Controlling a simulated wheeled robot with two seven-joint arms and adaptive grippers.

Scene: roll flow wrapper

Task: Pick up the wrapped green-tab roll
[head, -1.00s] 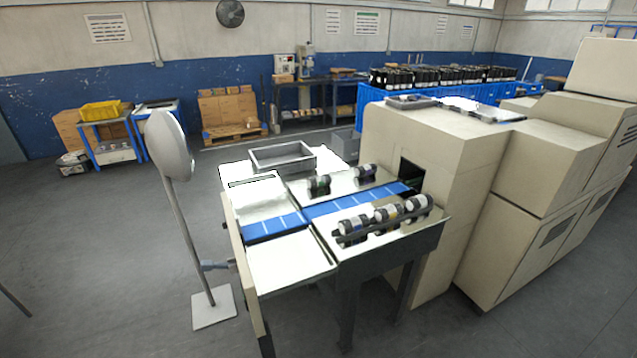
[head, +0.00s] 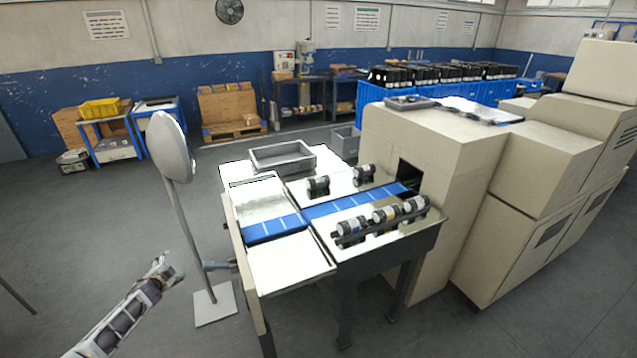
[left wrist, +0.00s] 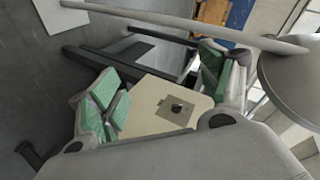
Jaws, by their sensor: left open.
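Two dark rolls lie on the far side of the blue belt (head: 335,206), a back-left roll (head: 318,187) and a back-right roll (head: 364,174). Three black-and-white rolls, a left one (head: 351,228), a middle one (head: 386,216) and a right one (head: 416,206), lie in a row on the near side. The tab colours are too small to tell, so I cannot pick out the green-tab roll. My left gripper (head: 163,270) is open and empty, left of the machine and apart from the rolls. Its green-padded fingers show in the left wrist view (left wrist: 165,85). My right gripper is out of view.
A pole with a rounded grey head (head: 171,147) stands between my left gripper and the machine table. A grey tray (head: 282,157) sits at the table's back. The beige machine housing (head: 430,150) rises on the right.

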